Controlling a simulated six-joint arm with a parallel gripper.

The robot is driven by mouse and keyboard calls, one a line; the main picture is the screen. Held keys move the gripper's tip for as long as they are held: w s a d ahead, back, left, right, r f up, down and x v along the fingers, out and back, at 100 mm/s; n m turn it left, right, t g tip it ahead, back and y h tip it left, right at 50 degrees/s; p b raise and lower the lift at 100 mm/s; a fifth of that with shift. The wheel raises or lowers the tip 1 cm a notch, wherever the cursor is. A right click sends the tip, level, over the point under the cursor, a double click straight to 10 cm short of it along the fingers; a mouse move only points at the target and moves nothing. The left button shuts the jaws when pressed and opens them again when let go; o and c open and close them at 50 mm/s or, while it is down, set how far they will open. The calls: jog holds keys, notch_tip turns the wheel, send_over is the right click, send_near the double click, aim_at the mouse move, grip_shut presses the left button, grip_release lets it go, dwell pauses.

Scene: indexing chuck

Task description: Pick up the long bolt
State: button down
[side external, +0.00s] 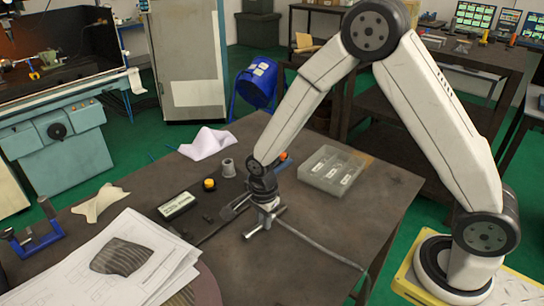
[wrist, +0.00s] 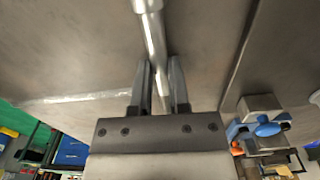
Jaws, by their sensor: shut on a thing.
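The long bolt (wrist: 154,42) is a shiny metal rod with a wider end at the top of the wrist view. My gripper (wrist: 160,75) has its two fingers closed on either side of the rod, shut on it. In the side view my gripper (side external: 266,200) points down close to the dark table top. The bolt (side external: 257,228) shows there as a bright slanted bar below the fingers. I cannot tell whether the bolt touches the table. The part between the fingers is partly hidden.
The table (side external: 340,225) also carries a clear-lidded box (side external: 331,170), a grey cup-like part (side external: 228,167), an orange-topped button (side external: 209,184), a small display box (side external: 176,205) and paper drawings (side external: 100,260). A thin grey cord or rod (side external: 325,253) runs to the right edge. The table's right front is mostly clear.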

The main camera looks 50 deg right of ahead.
jog(key=shift+r, duration=0.15)
jog(key=shift+r, duration=0.75)
jog(key=s+d+r, duration=0.1)
jog(key=s+r, duration=1)
jog(key=s, duration=0.3)
jog(key=shift+d, duration=0.3)
jog(key=shift+r, duration=0.1)
jog(key=shift+w, duration=0.2)
